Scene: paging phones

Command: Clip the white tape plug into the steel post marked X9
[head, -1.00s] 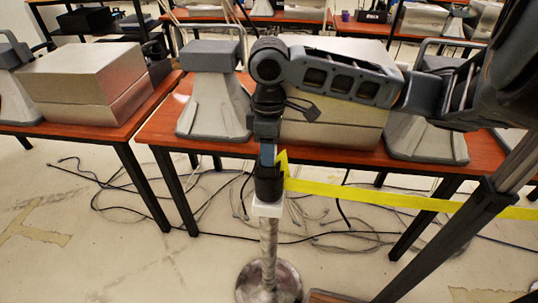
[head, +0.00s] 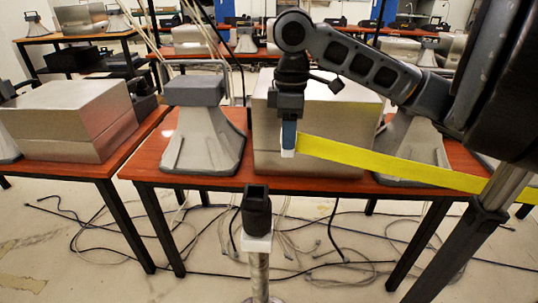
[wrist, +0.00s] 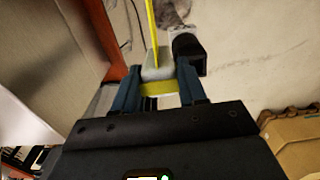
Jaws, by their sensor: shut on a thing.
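My gripper (head: 289,138) is shut on the white tape plug (head: 288,153), with the yellow tape (head: 390,163) running off it to the right. In the wrist view the white plug (wrist: 157,64) sits between the blue fingertips (wrist: 160,88). The steel post (head: 259,275) stands below, with a white collar (head: 257,243) and a black socket head (head: 256,213). The plug appears above the post head and a little to its right in the head view, apart from it. The black head also shows in the wrist view (wrist: 188,53), right of the plug. No X9 mark is legible.
A wooden table (head: 210,178) behind the post bears metal boxes and grey stands. Another table (head: 85,170) is at left. Cables (head: 300,235) lie on the floor around the table legs. A cardboard box (wrist: 295,143) is at lower right in the wrist view.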

